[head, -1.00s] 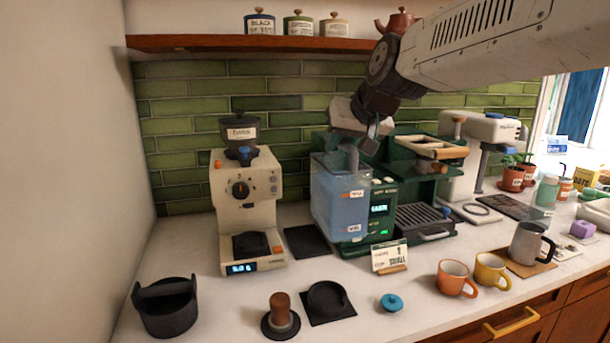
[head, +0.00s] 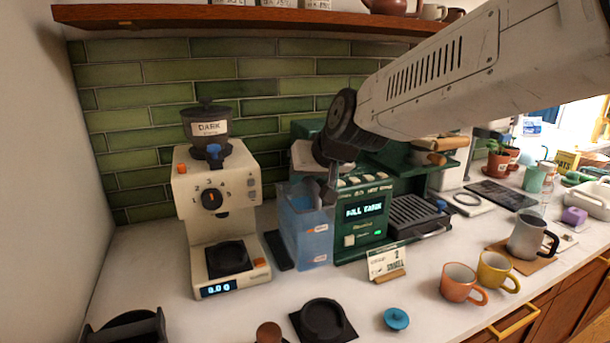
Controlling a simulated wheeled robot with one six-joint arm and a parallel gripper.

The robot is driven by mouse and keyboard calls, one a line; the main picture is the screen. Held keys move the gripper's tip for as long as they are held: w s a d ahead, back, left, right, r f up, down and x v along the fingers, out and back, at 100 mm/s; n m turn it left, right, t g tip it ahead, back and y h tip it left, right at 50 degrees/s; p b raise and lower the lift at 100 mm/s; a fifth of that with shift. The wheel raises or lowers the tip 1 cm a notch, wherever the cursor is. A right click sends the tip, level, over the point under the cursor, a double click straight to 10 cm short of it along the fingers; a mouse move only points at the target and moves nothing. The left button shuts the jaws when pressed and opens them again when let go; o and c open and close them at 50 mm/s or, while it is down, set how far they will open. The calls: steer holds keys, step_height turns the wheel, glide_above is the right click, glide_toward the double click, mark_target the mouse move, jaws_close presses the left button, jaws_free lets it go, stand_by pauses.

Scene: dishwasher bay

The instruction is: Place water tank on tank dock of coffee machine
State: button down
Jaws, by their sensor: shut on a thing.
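The water tank (head: 304,238) is a translucent blue, open-topped box with small orange labels. It stands upright at the left side of the green coffee machine (head: 372,205), whose display reads something like "FILL TANK". My gripper (head: 328,192) reaches down at the tank's upper right edge and is shut on it; the fingertips are partly hidden. The dark tank dock (head: 278,252) shows as a black strip on the counter to the left of the tank, mostly hidden behind it. I cannot tell whether the tank's bottom touches the dock.
A cream grinder (head: 218,215) stands close on the left. A small sign (head: 387,262), a blue knob-like lid (head: 396,319), an orange mug (head: 461,282) and a yellow mug (head: 496,271) stand in front and right. A shelf (head: 240,17) runs above.

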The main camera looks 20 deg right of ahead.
steer(key=shift+w+f, duration=0.3)
steer(key=shift+w, duration=0.5)
steer(key=shift+w+f, duration=0.3)
steer(key=shift+w, duration=0.45)
steer(key=shift+w+f, duration=0.3)
steer(key=shift+w, duration=0.5)
steer(key=shift+w+f, duration=0.45)
steer(key=shift+w, duration=0.4)
steer(key=shift+w+f, duration=0.5)
steer(key=shift+w, duration=0.4)
steer(key=shift+w+f, duration=0.45)
steer(key=shift+w, duration=0.4)
steer(key=shift+s, duration=0.15)
steer(key=shift+f, duration=0.3)
